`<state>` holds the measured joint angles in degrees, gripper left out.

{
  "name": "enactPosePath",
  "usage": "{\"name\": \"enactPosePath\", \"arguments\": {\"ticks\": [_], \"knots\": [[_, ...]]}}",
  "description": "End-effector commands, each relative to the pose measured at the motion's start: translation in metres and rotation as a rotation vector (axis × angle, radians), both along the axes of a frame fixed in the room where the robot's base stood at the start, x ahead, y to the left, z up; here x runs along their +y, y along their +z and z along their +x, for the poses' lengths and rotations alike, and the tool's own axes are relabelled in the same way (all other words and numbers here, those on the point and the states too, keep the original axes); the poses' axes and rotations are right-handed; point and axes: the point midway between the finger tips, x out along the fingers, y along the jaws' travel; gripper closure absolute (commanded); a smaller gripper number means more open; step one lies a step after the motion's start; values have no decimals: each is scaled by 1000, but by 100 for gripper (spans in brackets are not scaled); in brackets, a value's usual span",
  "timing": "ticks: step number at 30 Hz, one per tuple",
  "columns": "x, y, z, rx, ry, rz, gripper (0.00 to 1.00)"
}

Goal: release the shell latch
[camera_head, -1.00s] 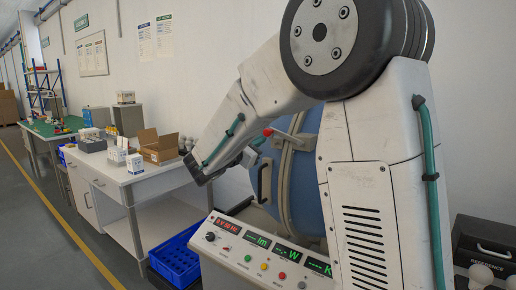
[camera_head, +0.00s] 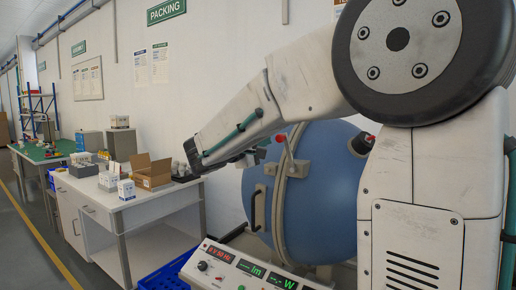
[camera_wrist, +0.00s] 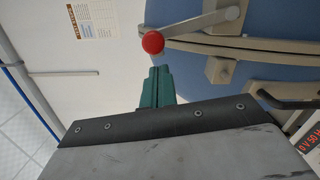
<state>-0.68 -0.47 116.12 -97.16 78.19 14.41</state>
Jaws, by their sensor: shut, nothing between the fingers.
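The shell latch is a grey lever (camera_head: 291,152) with a red ball knob (camera_head: 280,138), mounted on the metal seam band of the blue round shell (camera_head: 325,185). In the wrist view the red knob (camera_wrist: 153,42) and lever (camera_wrist: 205,24) are just beyond my fingertips. My gripper (camera_wrist: 157,72) has teal fingers, shut and empty, pointing toward the knob with a small apparent gap. In the head view my gripper (camera_head: 265,143) is small and partly hidden, just left of the knob. I cannot tell whether it touches.
A control panel (camera_head: 245,270) with lit displays stands below the shell. A white bench (camera_head: 140,205) with an open cardboard box (camera_head: 152,172) stands left. A blue crate (camera_head: 165,278) sits low beside the panel.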

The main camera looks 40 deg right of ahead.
Motion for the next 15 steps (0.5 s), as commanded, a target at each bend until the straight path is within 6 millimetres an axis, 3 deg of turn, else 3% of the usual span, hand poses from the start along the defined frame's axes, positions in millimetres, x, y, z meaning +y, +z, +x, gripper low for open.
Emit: {"name": "enactPosePath", "arguments": {"ticks": [15], "knots": [[-5,9,-14,-23,0,9,100]]}}
